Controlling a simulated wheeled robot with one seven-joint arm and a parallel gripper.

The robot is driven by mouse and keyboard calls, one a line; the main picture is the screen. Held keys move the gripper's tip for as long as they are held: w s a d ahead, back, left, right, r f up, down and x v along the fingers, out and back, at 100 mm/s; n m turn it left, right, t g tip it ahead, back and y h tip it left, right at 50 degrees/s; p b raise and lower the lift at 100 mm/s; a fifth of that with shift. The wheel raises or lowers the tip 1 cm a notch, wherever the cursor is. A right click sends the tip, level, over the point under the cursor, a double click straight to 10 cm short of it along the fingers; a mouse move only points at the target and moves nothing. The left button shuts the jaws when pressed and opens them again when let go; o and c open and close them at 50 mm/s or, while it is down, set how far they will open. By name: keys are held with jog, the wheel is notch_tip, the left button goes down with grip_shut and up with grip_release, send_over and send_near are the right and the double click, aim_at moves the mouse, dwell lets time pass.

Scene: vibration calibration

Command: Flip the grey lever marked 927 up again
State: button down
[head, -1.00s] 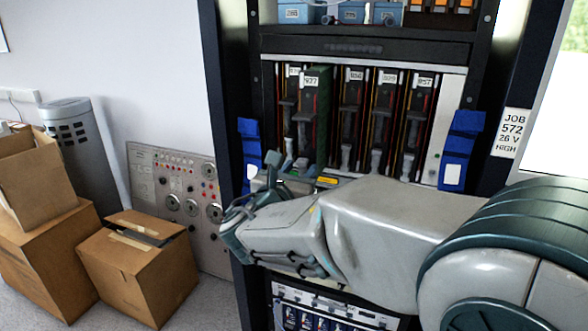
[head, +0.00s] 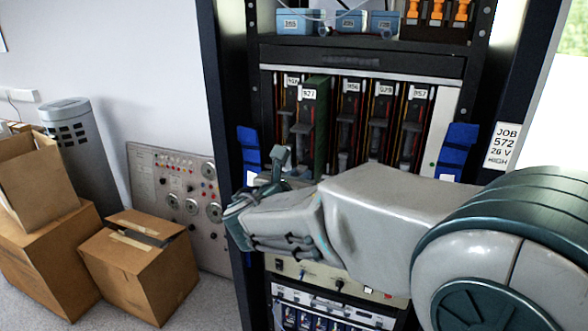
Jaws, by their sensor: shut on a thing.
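The card marked 927 (head: 309,94) stands in the upper rack, second from the left. It juts out past its neighbours and shows a green side. Its grey lever (head: 302,130) shows on the dark front face; its lower end is hidden behind my gripper. My gripper (head: 279,160) is just below and left of this card, fingers pointing up and toward the rack. It is shut on what seems to be the lower end of the 927 lever, but the contact itself is too small and covered to see clearly.
Similar cards with grey levers, such as the one marked 957 (head: 420,93), stand to the right. Blue straps (head: 458,150) hang on both rack sides. A bench unit (head: 340,283) lies below my arm. Cardboard boxes (head: 140,270) and a grey panel (head: 180,195) stand left.

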jog(key=shift+a+r, duration=0.1)
jog(key=c, duration=1.3)
grip_release()
jog(key=shift+c, duration=0.2)
jog(key=b+v, duration=0.2)
jog(key=v, duration=1.1)
jog(key=shift+s+r+b, duration=0.2)
jog(key=shift+s+b, duration=0.15)
jog(key=shift+s, duration=0.05)
